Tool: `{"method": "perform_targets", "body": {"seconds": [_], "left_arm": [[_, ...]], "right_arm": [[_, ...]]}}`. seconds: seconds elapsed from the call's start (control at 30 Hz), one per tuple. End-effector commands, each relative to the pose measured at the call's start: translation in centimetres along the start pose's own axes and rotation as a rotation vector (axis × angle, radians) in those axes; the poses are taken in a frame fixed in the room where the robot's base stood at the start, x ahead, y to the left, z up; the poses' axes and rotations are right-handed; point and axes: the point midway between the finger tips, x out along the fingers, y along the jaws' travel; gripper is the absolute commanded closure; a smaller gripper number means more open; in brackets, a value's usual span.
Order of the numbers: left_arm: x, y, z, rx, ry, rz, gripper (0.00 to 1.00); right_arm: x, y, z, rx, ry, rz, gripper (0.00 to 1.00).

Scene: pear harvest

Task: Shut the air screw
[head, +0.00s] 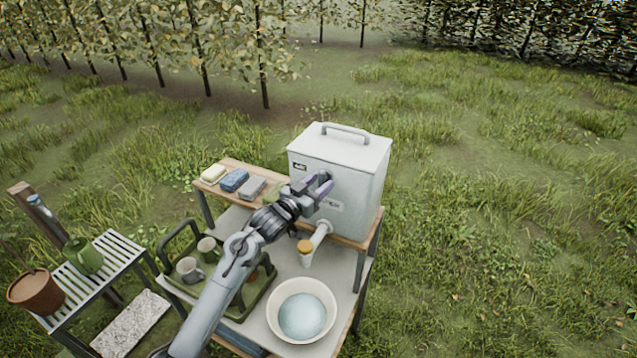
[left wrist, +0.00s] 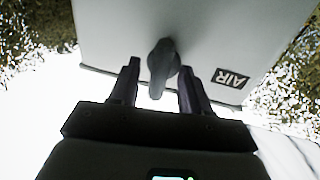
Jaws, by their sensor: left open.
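The air screw (left wrist: 162,68) is a grey winged knob on the front wall of a pale box-shaped tank (head: 365,165). A dark label reading AIR (left wrist: 231,79) is on the tank beside it in the left wrist view. My left gripper (head: 324,186) is in front of the tank's upper front face, open, and hides most of the screw in the head view. In the left wrist view its two dark fingers (left wrist: 159,72) stand on either side of the screw, with gaps showing. I cannot tell whether either finger touches it. My right gripper is not in view.
A tap with an orange end (head: 305,246) sticks out below my left gripper, above a white basin (head: 275,325). Cloths or sponges (head: 235,180) lie behind.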

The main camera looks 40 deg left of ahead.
Motion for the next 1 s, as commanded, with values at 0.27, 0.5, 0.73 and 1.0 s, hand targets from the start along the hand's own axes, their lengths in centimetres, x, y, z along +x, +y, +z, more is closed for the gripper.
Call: {"method": "perform_targets", "body": {"seconds": [0.27, 0.5, 0.73, 1.0], "left_arm": [[0.19, 0.02, 0.0, 0.0, 0.0, 0.0, 0.53], [0.17, 0.01, 0.0, 0.0, 0.0, 0.0, 0.83], [0.16, 0.0, 0.0, 0.001, 0.0, 0.0, 1.0], [0.17, -0.04, -0.11, 0.047, -0.009, 0.0, 1.0]], "right_arm": [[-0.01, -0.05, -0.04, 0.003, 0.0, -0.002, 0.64], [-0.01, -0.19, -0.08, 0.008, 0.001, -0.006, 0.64], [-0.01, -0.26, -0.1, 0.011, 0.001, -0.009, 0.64], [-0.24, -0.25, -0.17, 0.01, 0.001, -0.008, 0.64]]}}
